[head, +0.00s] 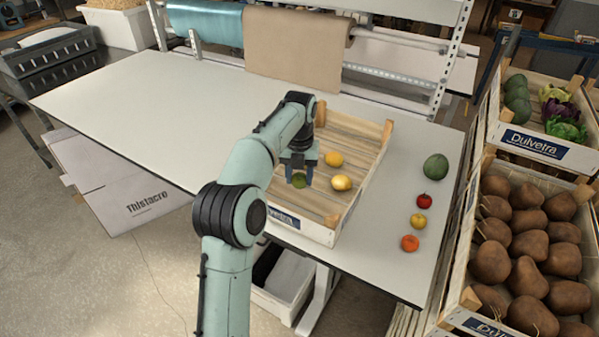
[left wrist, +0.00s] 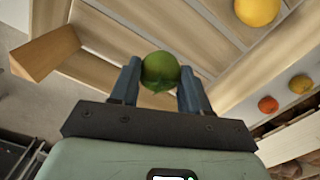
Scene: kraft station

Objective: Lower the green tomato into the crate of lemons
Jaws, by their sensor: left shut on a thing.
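The green tomato (left wrist: 160,71) is between the fingers of my left gripper (left wrist: 156,85), which is shut on it. Two yellow fruits lie in the crate: an orange-yellow one (head: 333,159) and a lemon (head: 341,183), both right of the gripper. One yellow fruit (left wrist: 257,10) also shows in the left wrist view. My right gripper is not in view.
Right of the crate on the table (head: 150,100) lie a large green fruit (head: 435,168), a red tomato (head: 424,201), a yellow fruit (head: 418,221) and an orange fruit (head: 409,243). Crates of brown produce (head: 530,240) and vegetables stand at the right. The table's left part is clear.

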